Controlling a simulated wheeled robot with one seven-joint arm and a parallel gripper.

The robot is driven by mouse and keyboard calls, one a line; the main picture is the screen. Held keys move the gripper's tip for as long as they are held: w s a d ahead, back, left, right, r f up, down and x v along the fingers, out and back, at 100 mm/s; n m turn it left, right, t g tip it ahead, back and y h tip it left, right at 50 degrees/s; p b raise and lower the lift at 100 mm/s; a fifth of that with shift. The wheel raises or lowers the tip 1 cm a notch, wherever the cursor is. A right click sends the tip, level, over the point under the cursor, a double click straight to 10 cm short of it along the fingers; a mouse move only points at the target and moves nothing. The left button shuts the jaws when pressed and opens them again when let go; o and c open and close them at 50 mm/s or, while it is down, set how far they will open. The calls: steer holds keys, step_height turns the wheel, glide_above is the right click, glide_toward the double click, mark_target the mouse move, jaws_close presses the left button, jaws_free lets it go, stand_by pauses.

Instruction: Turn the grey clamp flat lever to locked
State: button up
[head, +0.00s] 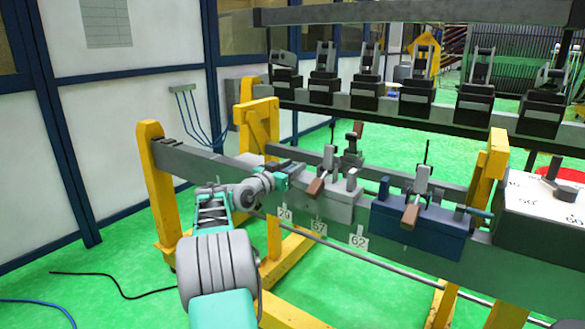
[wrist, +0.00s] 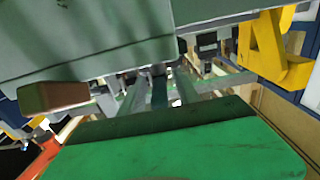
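The grey clamp (head: 338,203) sits on the grey rail in the middle of the head view. Its flat lever (head: 316,187) has a brown end that points down toward the front. In the wrist view a brown block (wrist: 55,96), which looks like this lever end, shows at the left. My gripper (head: 284,178) is at the left end of the grey clamp, left of the lever. Its fingertips are small and partly hidden in the head view. I cannot tell whether it touches the clamp or how far its fingers are apart.
A blue clamp (head: 418,228) with its own brown-ended lever (head: 410,214) stands right of the grey one. A dial box (head: 545,212) is at the far right. Yellow posts (head: 157,190) carry the rail. A beam above holds several black clamps (head: 368,92).

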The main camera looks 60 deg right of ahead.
jaws_close()
stand_by(1.3)
